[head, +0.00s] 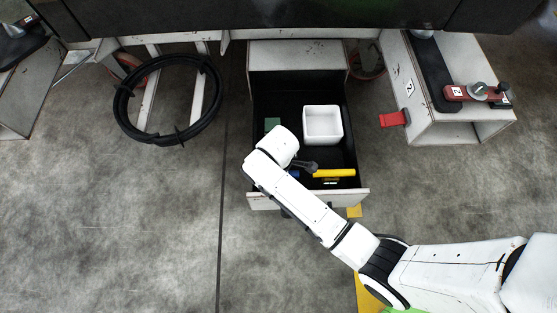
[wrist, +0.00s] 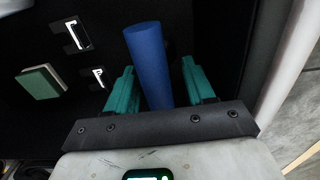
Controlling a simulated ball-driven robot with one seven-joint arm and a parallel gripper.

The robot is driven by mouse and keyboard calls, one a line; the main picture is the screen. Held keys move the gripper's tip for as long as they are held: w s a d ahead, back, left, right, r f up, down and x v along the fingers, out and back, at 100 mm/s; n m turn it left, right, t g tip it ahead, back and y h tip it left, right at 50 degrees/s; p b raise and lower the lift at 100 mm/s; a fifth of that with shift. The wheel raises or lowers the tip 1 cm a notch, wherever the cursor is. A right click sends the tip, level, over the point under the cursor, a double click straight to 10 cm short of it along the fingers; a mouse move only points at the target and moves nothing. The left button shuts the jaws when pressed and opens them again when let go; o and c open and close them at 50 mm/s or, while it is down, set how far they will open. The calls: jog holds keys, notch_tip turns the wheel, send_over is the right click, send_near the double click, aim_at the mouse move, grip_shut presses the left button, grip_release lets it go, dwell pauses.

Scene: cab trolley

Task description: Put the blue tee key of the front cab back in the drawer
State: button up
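A blue cylinder (wrist: 148,55), which looks like the handle of the blue tee key, stands between my gripper's two teal fingers in the wrist view. My gripper (wrist: 158,66) looks open around it, with a visible gap on the right side. The key's lower part is hidden. In the head view, a small blue patch (head: 293,174) shows beside my wrist, near the drawer front. The drawer (head: 262,95) is pulled open, with a dark interior. My wrist reaches over its front left part and hides much of the gripper there.
The drawer holds a white square bin (head: 322,125), a yellow tool (head: 334,173) and a green block (head: 272,124). A black ring (head: 125,92) lies left of the drawer. At right, a cab bench carries a red fitting labelled 2 (head: 456,92); a red tab (head: 393,119) juts from its side.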

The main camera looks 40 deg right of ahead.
notch_tip(320, 180, up, 12)
jog(key=p, duration=0.6)
jog(key=shift+r, duration=0.15)
jog(key=s+d+r+m, duration=0.2)
jog(key=s+m, duration=0.1)
jog(key=s, duration=0.2)
jog(key=s+d+r+m, duration=0.3)
jog(key=s+m, duration=0.1)
jog(key=s, duration=0.2)
jog(key=s+d+r+m+t, duration=0.1)
jog(key=s+d+r+m, duration=0.1)
jog(key=s+m, duration=0.2)
jog(key=shift+s+d+r, duration=0.15)
jog(key=shift+s+d, duration=0.25)
jog(key=shift+s, duration=0.35)
